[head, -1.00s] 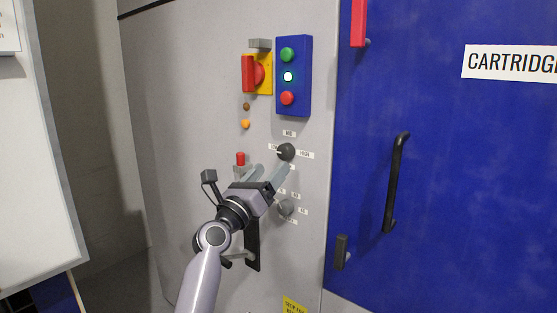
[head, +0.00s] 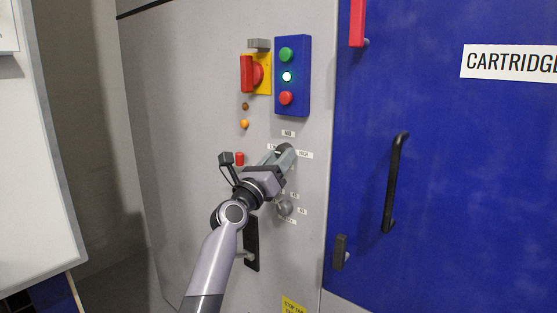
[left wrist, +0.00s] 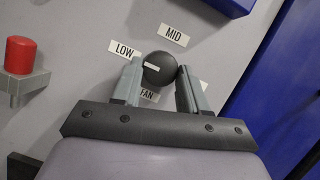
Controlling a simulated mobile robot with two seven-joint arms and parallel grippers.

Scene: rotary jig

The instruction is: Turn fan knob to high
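The fan knob (left wrist: 158,70) is round and black, on the grey panel. Its white mark points towards the LOW label (left wrist: 124,50). The MID label (left wrist: 174,35) is above it, and the FAN label (left wrist: 149,95) is partly hidden below. In the head view the knob (head: 286,147) is mostly covered by my left gripper (head: 281,155), with the HIGH label (head: 304,155) just to the right. My left gripper also shows in the left wrist view (left wrist: 158,76), open, one finger on each side of the knob. I cannot tell whether the fingers touch it. My right gripper is not in view.
A second, grey knob (head: 285,208) sits below. A red button (left wrist: 20,55) is left of the fan knob. Above are a red-yellow switch (head: 256,74) and a blue button box (head: 293,76). A blue door (head: 450,180) with a black handle (head: 396,182) is right.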

